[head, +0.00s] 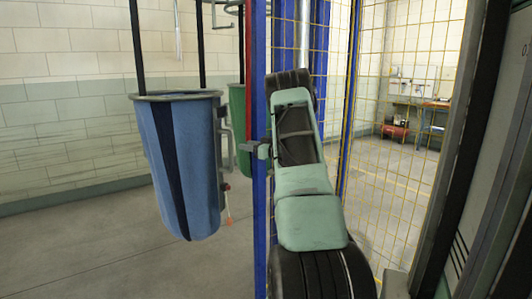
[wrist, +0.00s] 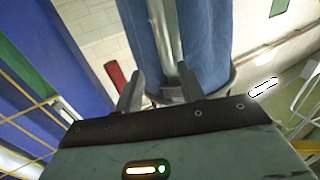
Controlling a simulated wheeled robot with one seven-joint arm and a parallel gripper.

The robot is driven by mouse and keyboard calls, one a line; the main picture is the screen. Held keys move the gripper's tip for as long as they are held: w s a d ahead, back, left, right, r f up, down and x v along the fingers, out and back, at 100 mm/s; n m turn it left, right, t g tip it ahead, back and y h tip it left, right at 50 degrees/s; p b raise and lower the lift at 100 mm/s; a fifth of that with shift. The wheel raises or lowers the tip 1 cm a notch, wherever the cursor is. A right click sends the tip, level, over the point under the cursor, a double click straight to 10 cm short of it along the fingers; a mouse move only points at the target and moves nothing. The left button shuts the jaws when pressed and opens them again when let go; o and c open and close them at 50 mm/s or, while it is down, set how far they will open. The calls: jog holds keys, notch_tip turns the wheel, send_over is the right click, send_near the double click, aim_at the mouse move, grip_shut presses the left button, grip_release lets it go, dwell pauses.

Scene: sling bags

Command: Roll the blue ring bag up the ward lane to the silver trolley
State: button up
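The blue ring bag (head: 180,165) hangs from dark straps at the left of the head view, with a dark stripe down it and a grey ring at its top. A grey handle (head: 226,140) stands out from its right side. My gripper (head: 252,150) is to the right of this handle, with a small gap. In the wrist view, the blue bag (wrist: 208,40) is ahead and the pale handle bar (wrist: 164,30) lies beyond and between my spread fingers (wrist: 160,82), apparently not gripped. I cannot make out the silver trolley.
A green bag (head: 238,105) hangs behind the blue one. A blue post (head: 262,215) and yellow wire mesh (head: 395,190) stand close beside my arm. A dark frame (head: 465,150) is at the right. The floor (head: 110,255) below the blue bag is clear.

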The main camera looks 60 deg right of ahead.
jog(key=s+a+b, duration=0.1)
jog(key=s, duration=0.7)
dwell(1.0)
